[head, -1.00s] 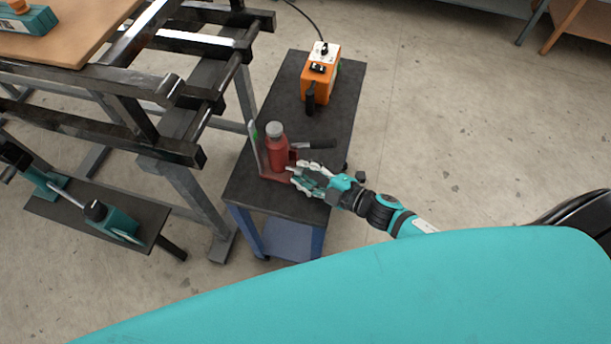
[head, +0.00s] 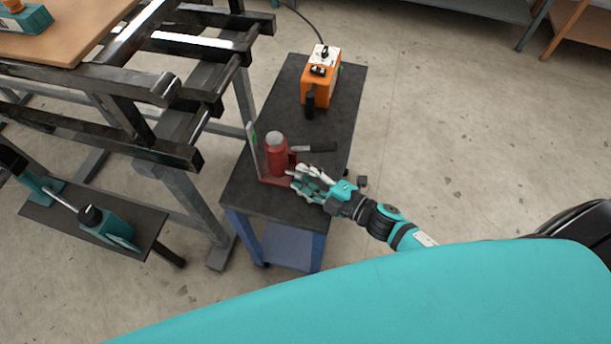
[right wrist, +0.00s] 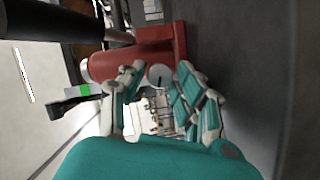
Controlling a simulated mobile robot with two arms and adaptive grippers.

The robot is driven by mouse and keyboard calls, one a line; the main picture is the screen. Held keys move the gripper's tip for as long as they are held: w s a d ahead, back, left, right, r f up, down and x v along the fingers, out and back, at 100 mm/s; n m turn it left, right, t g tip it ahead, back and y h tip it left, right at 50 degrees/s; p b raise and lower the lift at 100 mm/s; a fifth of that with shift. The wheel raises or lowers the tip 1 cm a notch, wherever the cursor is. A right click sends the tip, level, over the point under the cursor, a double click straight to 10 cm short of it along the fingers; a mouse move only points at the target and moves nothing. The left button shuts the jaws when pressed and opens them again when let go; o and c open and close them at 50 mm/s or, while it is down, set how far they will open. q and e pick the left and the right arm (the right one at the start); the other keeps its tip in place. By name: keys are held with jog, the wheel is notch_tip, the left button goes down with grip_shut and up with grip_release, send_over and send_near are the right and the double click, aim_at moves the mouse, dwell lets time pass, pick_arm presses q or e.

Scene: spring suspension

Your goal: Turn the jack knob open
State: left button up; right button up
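The red bottle jack (head: 277,160) stands upright on the dark top of a small cart, with a grey cap and a dark handle socket (head: 316,148) pointing right. In the right wrist view the jack's red body (right wrist: 130,62) lies sideways, and a small round grey knob (right wrist: 160,75) shows near its base. My right gripper (right wrist: 161,72) is low beside the jack, its two fingers on either side of the knob. A narrow gap shows beside the knob, so the fingers look open; contact is unclear. It also shows in the head view (head: 298,177). My left gripper is not in view.
An orange control box (head: 321,78) with black switches stands at the back of the cart (head: 343,105). A dark metal frame (head: 150,150) is close on the left. Below it, a teal device (head: 108,228) lies on a dark plate. Open floor lies right of the cart.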

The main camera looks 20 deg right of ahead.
jog(key=shift+o, duration=1.3)
jog(key=shift+s+f, duration=0.1)
jog(key=v, duration=0.7)
jog(key=shift+s+d+r, duration=0.25)
jog(key=shift+d, duration=0.05)
